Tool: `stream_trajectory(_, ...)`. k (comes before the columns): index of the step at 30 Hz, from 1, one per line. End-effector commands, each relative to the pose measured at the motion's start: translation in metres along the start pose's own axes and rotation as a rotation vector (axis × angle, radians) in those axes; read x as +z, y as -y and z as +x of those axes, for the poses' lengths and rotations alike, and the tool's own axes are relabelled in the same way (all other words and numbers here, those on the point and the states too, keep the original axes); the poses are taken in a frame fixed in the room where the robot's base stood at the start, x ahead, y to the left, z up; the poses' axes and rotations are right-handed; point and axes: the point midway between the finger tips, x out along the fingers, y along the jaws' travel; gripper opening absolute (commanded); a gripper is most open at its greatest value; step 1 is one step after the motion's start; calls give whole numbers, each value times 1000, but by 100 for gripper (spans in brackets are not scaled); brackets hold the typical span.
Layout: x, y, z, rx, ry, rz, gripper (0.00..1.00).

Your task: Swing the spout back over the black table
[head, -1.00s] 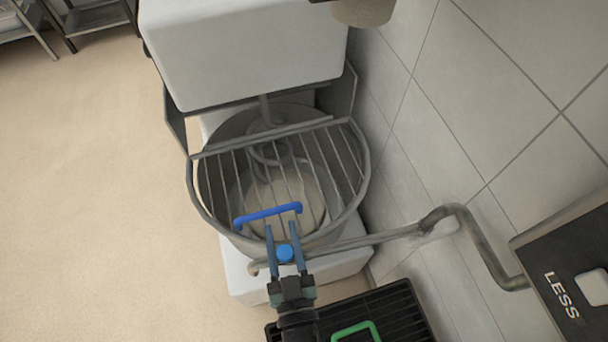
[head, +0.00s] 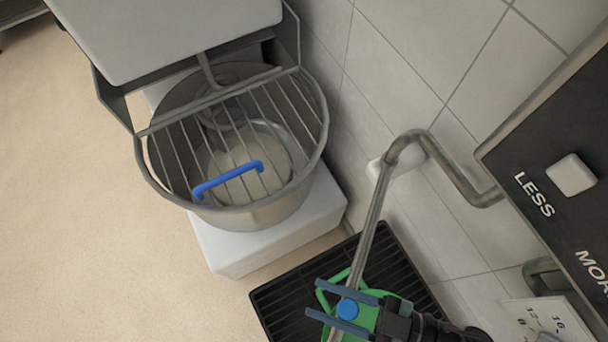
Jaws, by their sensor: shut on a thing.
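The spout (head: 371,220) is a grey metal pipe that comes from the wall and bends down and forward. Its outer part now lies above the black slatted table (head: 283,291). My gripper (head: 314,297) is at the outer end of the spout, its two blue fingers pointing left. It is shut on the blue knob (head: 347,309) of the spout. A green container with a green handle (head: 326,293) is on the table below the gripper, partly hidden by it.
A mixer with a steel bowl (head: 265,214) and a wire guard with a blue handle (head: 228,178) stands at the upper left. A black panel marked LESS (head: 534,194) is at the right. A white dial card (head: 550,322) is at the lower right. Tiled wall borders the table.

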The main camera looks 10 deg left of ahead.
Motion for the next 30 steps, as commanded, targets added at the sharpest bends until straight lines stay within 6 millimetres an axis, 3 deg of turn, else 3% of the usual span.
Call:
stream_trajectory(7, 2, 1, -20, -65, 2, 2, 0)
stream_trajectory(21, 2, 1, -26, -75, 8, 3, 0)
stream_trajectory(22, 2, 1, -26, -75, 8, 3, 43)
stream_trajectory(27, 1, 1, -25, -75, 6, 2, 71)
stream_trajectory(30, 1, 2, -24, -76, 4, 2, 71)
